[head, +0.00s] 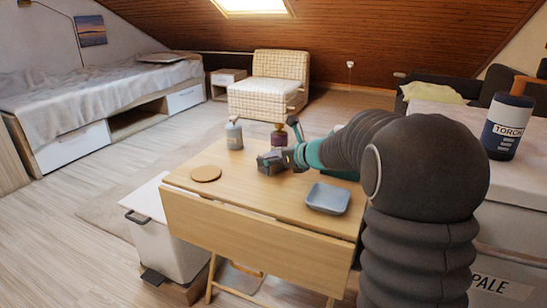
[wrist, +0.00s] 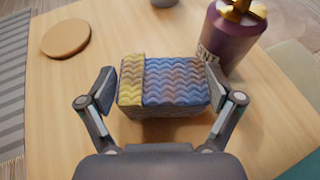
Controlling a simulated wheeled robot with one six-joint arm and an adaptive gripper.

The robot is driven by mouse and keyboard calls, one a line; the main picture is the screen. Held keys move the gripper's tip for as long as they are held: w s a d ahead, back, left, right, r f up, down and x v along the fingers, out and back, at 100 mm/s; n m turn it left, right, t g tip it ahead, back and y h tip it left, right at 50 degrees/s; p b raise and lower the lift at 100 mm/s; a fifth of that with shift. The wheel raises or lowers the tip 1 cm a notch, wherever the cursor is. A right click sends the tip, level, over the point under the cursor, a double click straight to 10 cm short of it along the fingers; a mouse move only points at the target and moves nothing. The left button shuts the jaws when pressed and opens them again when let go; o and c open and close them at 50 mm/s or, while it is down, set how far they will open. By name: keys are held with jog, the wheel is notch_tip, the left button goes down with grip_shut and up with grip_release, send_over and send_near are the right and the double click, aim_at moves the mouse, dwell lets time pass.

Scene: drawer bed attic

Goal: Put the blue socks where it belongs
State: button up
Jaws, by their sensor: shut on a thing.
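The blue socks (wrist: 178,82) are a folded, knitted bundle, mostly blue with some brown waves and a yellow band at the left end. In the wrist view they sit between the two fingers of my gripper (wrist: 161,90), which is shut on them. A shadow lies under the bundle on the wooden table, and I cannot tell how far above the top it is. In the head view my gripper (head: 276,160) is over the middle of the table, and the socks are hard to make out there.
The folding table (head: 240,195) holds a round cork mat (head: 206,174), a grey bottle (head: 234,135), a dark red jar (head: 279,138) and a blue-grey tray (head: 327,198). A white bin (head: 165,228) stands left. A bed with drawers (head: 73,151) stands behind, across open floor.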

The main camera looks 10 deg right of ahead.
jog(key=shift+f, duration=0.15)
jog(key=o, duration=0.8)
jog(key=shift+o, duration=0.2)
